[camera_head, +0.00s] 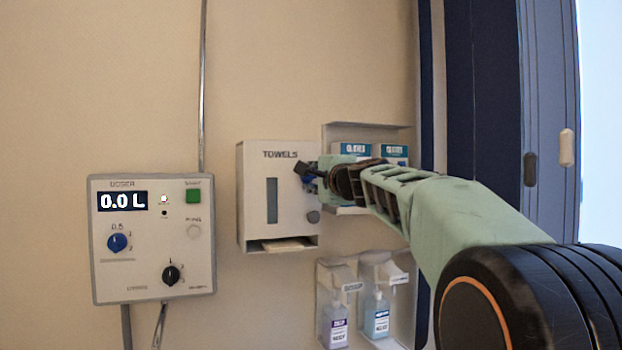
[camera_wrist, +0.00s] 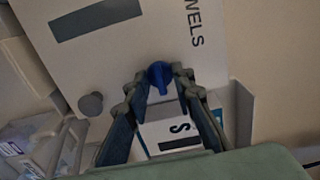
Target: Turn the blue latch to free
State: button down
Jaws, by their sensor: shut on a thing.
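The blue latch (camera_wrist: 159,76) is on the front of the white towel dispenser (camera_head: 257,222), near its right edge. In the wrist view it sits between my two fingertips, its narrow handle pointing toward the bottom of that picture. My gripper (camera_wrist: 160,84) is shut on the latch, one finger on each side. In the head view my gripper (camera_head: 309,173) reaches the dispenser's upper right side from the right and mostly covers the latch. The dispenser's front cover looks closed in the head view, and its lettering also shows in the wrist view (camera_wrist: 150,45).
A grey round knob (camera_head: 313,217) is below my gripper on the dispenser. A shelf with glove boxes (camera_head: 352,149) stands close behind my fingers. Soap bottles (camera_head: 335,325) hang below. A doser panel (camera_head: 152,238) is at left, with free wall between.

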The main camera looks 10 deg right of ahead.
jog(key=shift+f+n+b, duration=0.1)
jog(key=shift+n+b, duration=0.2)
jog(key=n+b, duration=0.3)
jog(key=shift+f+n, duration=0.1)
jog(key=shift+n, duration=0.2)
jog(key=n+b, duration=0.3)
jog(key=n, duration=0.2)
jog(key=shift+b, duration=0.4)
jog(key=n+b, duration=0.2)
jog(key=n, duration=0.2)
jog(key=shift+n+b, duration=0.8)
jog(key=shift+n, duration=1.5)
jog(key=shift+r, duration=0.2)
jog(key=c, duration=1.7)
grip_release()
jog(key=shift+o, duration=0.4)
